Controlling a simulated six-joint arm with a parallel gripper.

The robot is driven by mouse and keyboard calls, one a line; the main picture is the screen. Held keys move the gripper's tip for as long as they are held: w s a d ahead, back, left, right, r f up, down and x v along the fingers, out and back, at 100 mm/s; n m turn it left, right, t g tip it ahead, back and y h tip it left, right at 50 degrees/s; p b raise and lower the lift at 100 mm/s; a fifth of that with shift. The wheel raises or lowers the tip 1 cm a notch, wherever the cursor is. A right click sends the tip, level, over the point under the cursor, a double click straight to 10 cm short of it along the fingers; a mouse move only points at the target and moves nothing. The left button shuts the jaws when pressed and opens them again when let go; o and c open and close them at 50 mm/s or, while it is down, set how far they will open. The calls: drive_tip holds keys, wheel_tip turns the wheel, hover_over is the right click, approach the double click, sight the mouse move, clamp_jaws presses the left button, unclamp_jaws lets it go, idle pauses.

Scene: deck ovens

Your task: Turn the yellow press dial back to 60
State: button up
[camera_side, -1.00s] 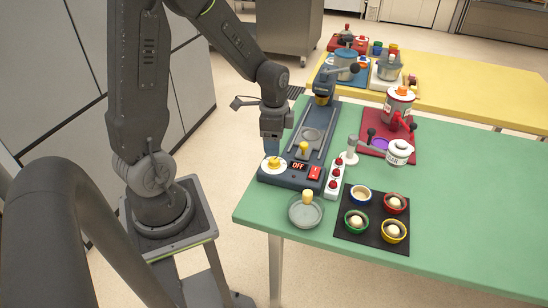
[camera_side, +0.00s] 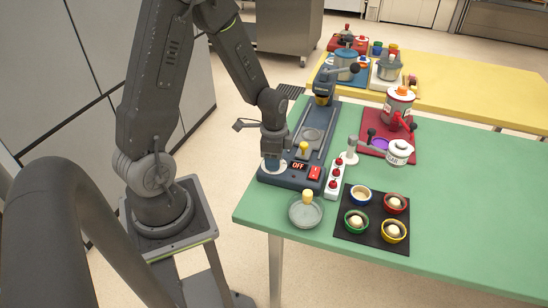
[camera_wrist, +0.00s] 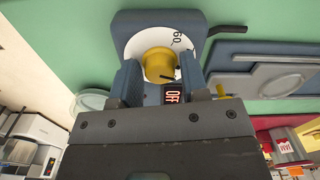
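The yellow press dial (camera_wrist: 157,62) sits on a white face (camera_wrist: 135,48) at the near end of the blue-grey press (camera_side: 291,178). In the wrist view, the number 60 (camera_wrist: 178,38) shows on the face, up and right of the knob, and a dark pointer mark shows at the knob's right side. My gripper (camera_wrist: 161,76) is down at the dial, with one blue finger on either side of the knob. The fingers look open; firm contact is not clear. In the side view my gripper (camera_side: 273,157) hides most of the dial. The display (camera_side: 298,166) reads OFF.
A red rocker switch (camera_side: 315,173) is right of the display, beside a white strip with red knobs (camera_side: 334,180). A grey dish (camera_side: 305,212) stands in front. A black mat (camera_side: 372,238) holds several small bowls. The green table's right side is clear.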

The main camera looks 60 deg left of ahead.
drive_tip(key=c, duration=0.5)
drive_tip(key=shift+n, duration=0.4)
drive_tip(key=n, duration=0.7)
drive_tip(key=shift+n, duration=0.3)
drive_tip(key=n, duration=0.3)
drive_tip(key=shift+n, duration=0.3)
drive_tip(key=shift+w+n, duration=0.1)
drive_tip(key=shift+n, duration=1.8)
